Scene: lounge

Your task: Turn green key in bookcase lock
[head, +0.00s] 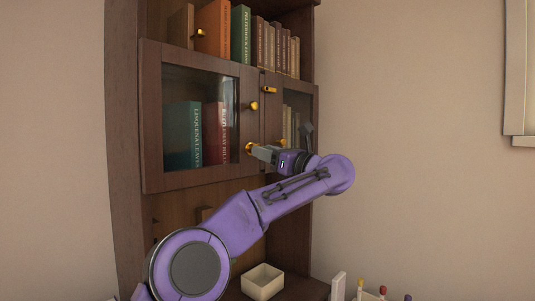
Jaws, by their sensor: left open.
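The dark wooden bookcase (124,150) stands in the middle of the view, with two glass-fronted doors that look closed. My left gripper (256,151) is in front of the lower edge of the doors, near where they meet. It is small in the picture and is open. A gold-coloured round piece (249,148) shows right at its fingertips; I cannot tell whether it is the lock or whether the fingers touch it. I see no green key; it may be hidden by the gripper. My right gripper is out of view.
Gold knobs show on the left door (253,106) and near the right door's upper edge (270,89). Books fill the open shelf above. A cream square bowl (262,283) sits on the lower ledge. Several coloured-tipped items stand at the bottom right.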

